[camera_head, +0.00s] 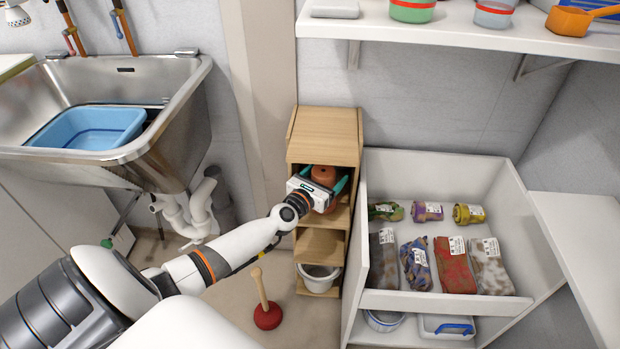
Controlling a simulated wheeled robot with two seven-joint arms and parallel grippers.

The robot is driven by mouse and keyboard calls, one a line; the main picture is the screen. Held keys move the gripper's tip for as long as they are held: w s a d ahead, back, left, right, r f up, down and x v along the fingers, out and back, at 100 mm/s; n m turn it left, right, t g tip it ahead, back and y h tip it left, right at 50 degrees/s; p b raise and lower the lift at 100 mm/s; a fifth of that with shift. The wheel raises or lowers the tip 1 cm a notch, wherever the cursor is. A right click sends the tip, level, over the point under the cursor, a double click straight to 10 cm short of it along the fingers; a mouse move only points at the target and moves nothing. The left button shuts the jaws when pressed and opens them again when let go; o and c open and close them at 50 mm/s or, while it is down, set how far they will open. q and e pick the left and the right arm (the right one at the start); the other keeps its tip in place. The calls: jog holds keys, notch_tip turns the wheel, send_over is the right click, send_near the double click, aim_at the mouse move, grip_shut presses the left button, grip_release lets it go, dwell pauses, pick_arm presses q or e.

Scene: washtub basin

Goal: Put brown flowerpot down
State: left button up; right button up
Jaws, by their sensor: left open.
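The brown flowerpot (324,175) is in the upper opening of a narrow wooden shelf unit (325,124). My left gripper (330,182) reaches into that opening with its fingers on either side of the pot. The fingers are open. The gripper body hides much of the pot and its base, so I cannot tell whether the fingers touch it. My right gripper is not in view.
A steel sink (176,115) with a blue basin (90,128) stands at left. An open white drawer (440,302) with several packets is close at right. A white pot (319,278) sits low in the shelf unit. A red plunger (267,315) stands on the floor.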

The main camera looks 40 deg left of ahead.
pick_arm(q)
jog(key=s, duration=1.1)
jog(key=shift+s+d+r, duration=0.25)
jog(key=shift+s+r, duration=0.05)
jog(key=shift+s, duration=0.05)
